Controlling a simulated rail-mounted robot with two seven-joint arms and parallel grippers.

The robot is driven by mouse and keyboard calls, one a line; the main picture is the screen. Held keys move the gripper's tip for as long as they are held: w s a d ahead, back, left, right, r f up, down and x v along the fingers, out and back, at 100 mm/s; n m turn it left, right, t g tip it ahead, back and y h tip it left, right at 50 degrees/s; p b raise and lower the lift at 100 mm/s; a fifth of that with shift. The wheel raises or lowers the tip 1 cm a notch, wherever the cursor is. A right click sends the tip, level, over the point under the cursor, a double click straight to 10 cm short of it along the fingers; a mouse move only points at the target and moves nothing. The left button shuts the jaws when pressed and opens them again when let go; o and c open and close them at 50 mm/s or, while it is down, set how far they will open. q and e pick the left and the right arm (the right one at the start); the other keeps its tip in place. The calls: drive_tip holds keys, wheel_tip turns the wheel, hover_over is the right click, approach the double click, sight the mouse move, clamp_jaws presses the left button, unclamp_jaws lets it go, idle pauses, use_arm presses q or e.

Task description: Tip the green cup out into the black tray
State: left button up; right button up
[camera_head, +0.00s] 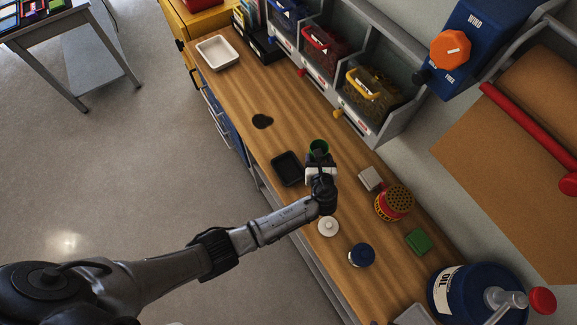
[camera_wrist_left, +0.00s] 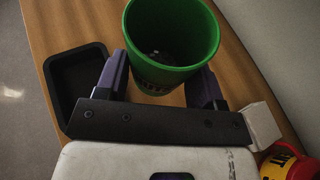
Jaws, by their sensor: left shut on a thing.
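The green cup (camera_head: 318,146) is upright, held at my left gripper over the wooden bench. In the left wrist view the cup (camera_wrist_left: 170,28) stands between the two fingers, with small greyish bits visible inside. My left gripper (camera_head: 319,161) is shut on the cup; its fingers also show in the wrist view (camera_wrist_left: 163,82). I cannot tell whether the cup's base touches the bench. The black tray (camera_head: 287,168) lies on the bench just left of the cup, apart from it, and looks empty; it also shows in the wrist view (camera_wrist_left: 77,78). My right gripper is not in view.
Near the arm are a white round lid (camera_head: 328,227), a blue-topped jar (camera_head: 362,255), a light block (camera_head: 369,179), a red-yellow can (camera_head: 394,203) and a green block (camera_head: 418,241). Bins (camera_head: 368,100) line the back.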

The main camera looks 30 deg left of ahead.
use_arm(q)
drive_tip(key=shift+m+h, duration=0.3)
drive_tip(key=shift+h, duration=0.1)
drive_tip(key=s+d+f, duration=0.2)
drive_tip(key=f, duration=0.1)
drive_tip(key=s+d+f, duration=0.1)
drive_tip(key=d+f, duration=0.1)
drive_tip(key=shift+w, duration=0.1)
drive_tip(key=shift+r, duration=0.15)
